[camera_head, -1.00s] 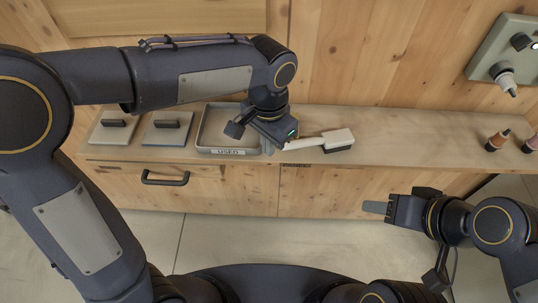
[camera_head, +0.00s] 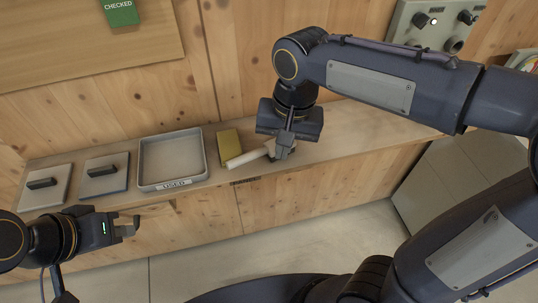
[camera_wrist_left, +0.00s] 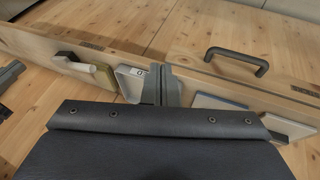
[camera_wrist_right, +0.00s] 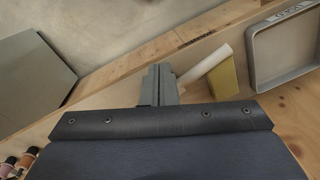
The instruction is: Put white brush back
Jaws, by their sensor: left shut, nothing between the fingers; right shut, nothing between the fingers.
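The white brush (camera_head: 249,157) lies on the wooden ledge, right of the grey tray labelled USED (camera_head: 171,184). Its pale handle points left, and its head is mostly hidden by my right gripper. My right gripper (camera_head: 284,150) is shut, pointing down at the head end; I cannot tell whether it touches the brush. In the right wrist view the handle (camera_wrist_right: 205,64) shows right of the shut fingers (camera_wrist_right: 158,80). My left gripper (camera_head: 128,226) is shut and empty, in front of the ledge at lower left. Its fingers (camera_wrist_left: 160,82) also show in the left wrist view.
A yellow block (camera_head: 228,142) stands behind the handle, between tray and brush. Two flat plates with dark handles, one grey (camera_head: 45,197) and one blue-edged (camera_head: 104,186), lie left of the tray. A control panel (camera_head: 438,27) is on the back wall. Small bottles (camera_wrist_right: 20,162) show in the right wrist view.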

